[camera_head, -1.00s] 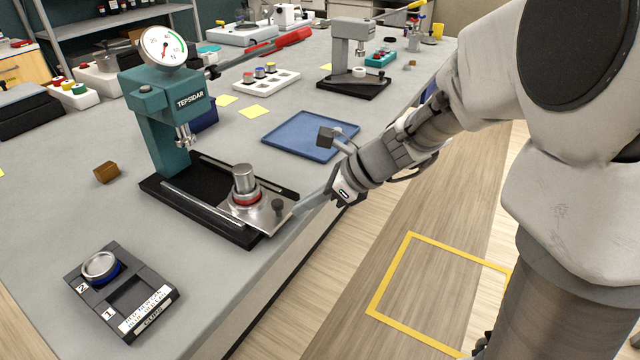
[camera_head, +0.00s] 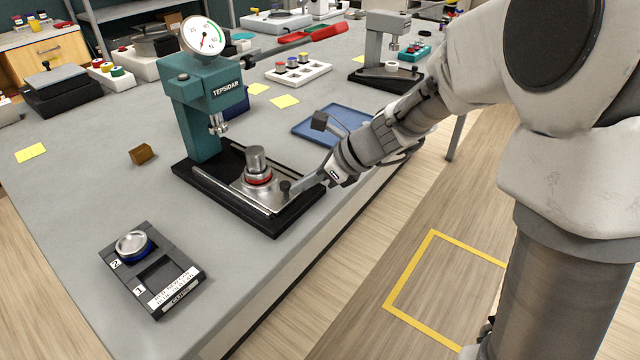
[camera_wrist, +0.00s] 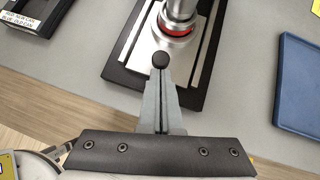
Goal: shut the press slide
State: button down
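The teal press (camera_head: 205,100) stands on a black base with rails. Its metal slide (camera_head: 262,196) is partly out toward the front, carrying a metal cylinder with a red ring (camera_head: 257,172). The cylinder is in front of the ram (camera_head: 218,125), not under it. A black knob (camera_head: 285,187) stands at the slide's front end; it also shows in the wrist view (camera_wrist: 160,60). My gripper (camera_head: 298,187) has its fingers together, tips at the front side of the knob. In the wrist view the fingertips (camera_wrist: 160,75) look to touch it; exact contact is hard to tell.
A dark holder (camera_head: 190,285) with a round metal-topped piece in slot 2 lies at the front left. A blue tray (camera_head: 310,128) lies right of the press, behind my wrist. A brown block (camera_head: 141,154) sits to the left. The bench's front edge runs below my forearm.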

aim_at(261, 161)
jog(key=w+a+p, duration=0.1)
jog(key=w+a, duration=0.1)
jog(key=a, duration=0.1)
jog(key=w+a+p, duration=0.1)
jog(key=w+a, duration=0.1)
jog(key=a, duration=0.1)
jog(key=w+a+p, duration=0.2)
jog(key=a, duration=0.1)
jog(key=shift+w, duration=0.4)
jog(key=shift+w+r, duration=0.1)
jog(key=shift+a+r, duration=0.1)
